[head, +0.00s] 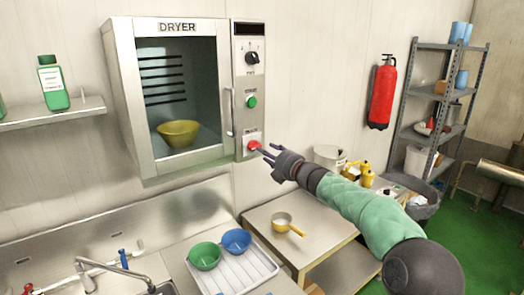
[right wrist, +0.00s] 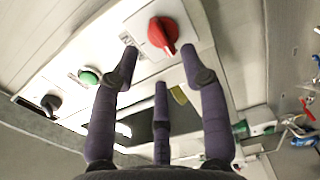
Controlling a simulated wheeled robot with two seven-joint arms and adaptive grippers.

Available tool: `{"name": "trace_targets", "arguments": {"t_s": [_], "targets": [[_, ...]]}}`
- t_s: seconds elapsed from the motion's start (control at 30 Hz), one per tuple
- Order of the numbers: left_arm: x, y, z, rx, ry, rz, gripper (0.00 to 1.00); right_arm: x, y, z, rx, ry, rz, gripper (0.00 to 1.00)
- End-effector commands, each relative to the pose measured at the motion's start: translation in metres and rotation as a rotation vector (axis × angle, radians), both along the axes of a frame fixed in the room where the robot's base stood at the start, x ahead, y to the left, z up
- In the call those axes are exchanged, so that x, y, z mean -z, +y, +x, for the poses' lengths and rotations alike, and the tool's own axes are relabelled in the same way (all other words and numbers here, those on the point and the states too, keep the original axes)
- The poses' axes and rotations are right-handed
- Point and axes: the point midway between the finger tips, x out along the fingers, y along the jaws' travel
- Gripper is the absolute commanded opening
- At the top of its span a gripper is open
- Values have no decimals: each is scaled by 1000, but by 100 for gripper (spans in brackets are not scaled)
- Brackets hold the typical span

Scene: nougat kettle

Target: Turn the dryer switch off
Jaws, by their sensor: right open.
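The dryer (head: 175,90) is a steel cabinet on the wall with a closed glass door and a control panel (head: 249,75) on its right side. Its red rotary switch (head: 254,145) sits on a white plate at the panel's bottom; it also shows in the right wrist view (right wrist: 163,34). My right gripper (head: 268,152) is open and empty, just right of the red switch. In the right wrist view its fingers (right wrist: 160,70) are spread, with the switch just beyond the tips; I cannot tell whether they touch it. My left gripper is out of view.
Above the red switch are a green button (head: 252,102) and a black knob (head: 252,58). A yellow bowl (head: 179,132) stands inside the dryer. Below are a drying rack (head: 247,272) with bowls and a steel table (head: 325,238) with a small pan. The wall around the panel is clear.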

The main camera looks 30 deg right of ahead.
Motion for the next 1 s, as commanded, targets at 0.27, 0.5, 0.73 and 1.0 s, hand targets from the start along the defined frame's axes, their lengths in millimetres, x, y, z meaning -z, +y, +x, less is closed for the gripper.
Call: {"name": "trace_targets", "arguments": {"t_s": [0.27,0.5,0.73,1.0], "targets": [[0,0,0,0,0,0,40,0,-4,-45,1,1,-1,45],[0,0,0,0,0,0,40,0,-5,-62,-1,0,0,45],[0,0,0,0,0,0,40,1,-4,-64,-1,1,0,45],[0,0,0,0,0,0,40,1,-5,-63,-1,0,0,45]]}}
